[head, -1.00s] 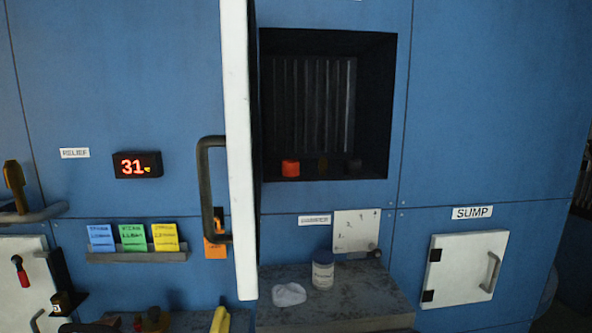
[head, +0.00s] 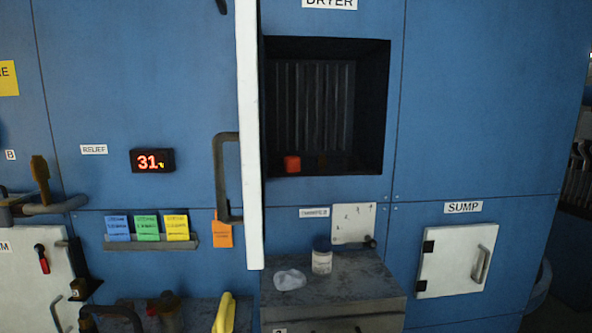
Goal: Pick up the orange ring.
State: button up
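A small orange-red round piece (head: 292,163), which may be the orange ring, stands on the floor of the open dryer recess (head: 375,110), near its left side. I see it from the front, so I cannot tell whether it has a hole. A dim brownish piece (head: 322,161) stands to its right in shadow. My gripper is not in view.
The white dryer door (head: 249,150) stands open, edge-on, left of the recess, with a dark handle (head: 222,175). Below, a grey bench (head: 370,284) holds a white lump (head: 289,280) and a lidded jar (head: 322,257). An orange tag (head: 222,235) hangs left of the door.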

aim_at(291, 164)
jog(key=k, duration=0.3)
jog(key=z, duration=1.2)
jog(key=i, duration=1.05)
jog(key=u, duration=1.65)
